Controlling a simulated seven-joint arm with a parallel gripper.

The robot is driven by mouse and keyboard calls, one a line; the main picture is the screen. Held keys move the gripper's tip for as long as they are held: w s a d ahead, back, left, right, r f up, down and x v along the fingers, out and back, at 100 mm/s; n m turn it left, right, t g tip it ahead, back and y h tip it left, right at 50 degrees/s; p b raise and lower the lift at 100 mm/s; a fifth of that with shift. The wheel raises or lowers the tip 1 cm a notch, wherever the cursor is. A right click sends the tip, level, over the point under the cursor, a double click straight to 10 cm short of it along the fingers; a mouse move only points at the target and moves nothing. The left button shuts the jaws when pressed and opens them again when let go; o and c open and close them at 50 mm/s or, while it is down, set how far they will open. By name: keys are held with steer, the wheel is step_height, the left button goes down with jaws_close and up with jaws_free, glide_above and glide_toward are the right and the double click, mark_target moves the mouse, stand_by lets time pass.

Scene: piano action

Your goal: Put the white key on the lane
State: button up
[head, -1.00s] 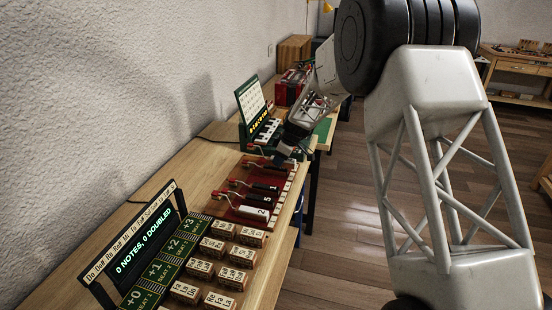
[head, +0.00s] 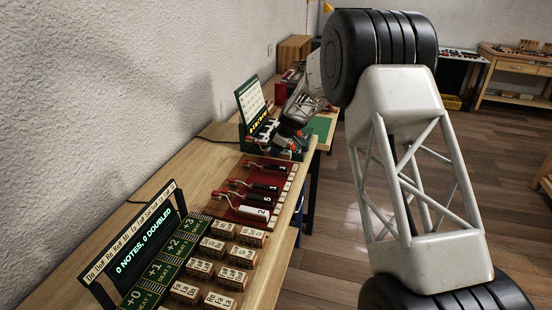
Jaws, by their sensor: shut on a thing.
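My gripper (head: 289,140) is at the front right side of the green piano-action unit (head: 246,140), pointing down and left. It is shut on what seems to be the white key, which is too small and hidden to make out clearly. White keys (head: 268,129) stand in a row in the unit, just left of my gripper. The unit has a green upright panel (head: 251,100) with a pale chart. I cannot tell from this view which lane is under my gripper or whether the held piece touches it.
A red board (head: 246,216) with dark and white numbered bars and red-handled levers lies nearer on the wooden bench (head: 190,165). Several lettered blocks (head: 232,277) stand on the bench in front. A display (head: 143,245) reads "0 NOTES, 0 DOUBLED". A red box (head: 290,80) stands behind.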

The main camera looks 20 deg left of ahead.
steer(key=shift+f, duration=1.75)
steer(key=o, duration=1)
steer(key=shift+f, duration=0.15)
steer(key=shift+c, duration=0.2)
steer(key=v, duration=1.2)
steer(key=shift+d+r, duration=0.1)
steer(key=shift+r, duration=0.15)
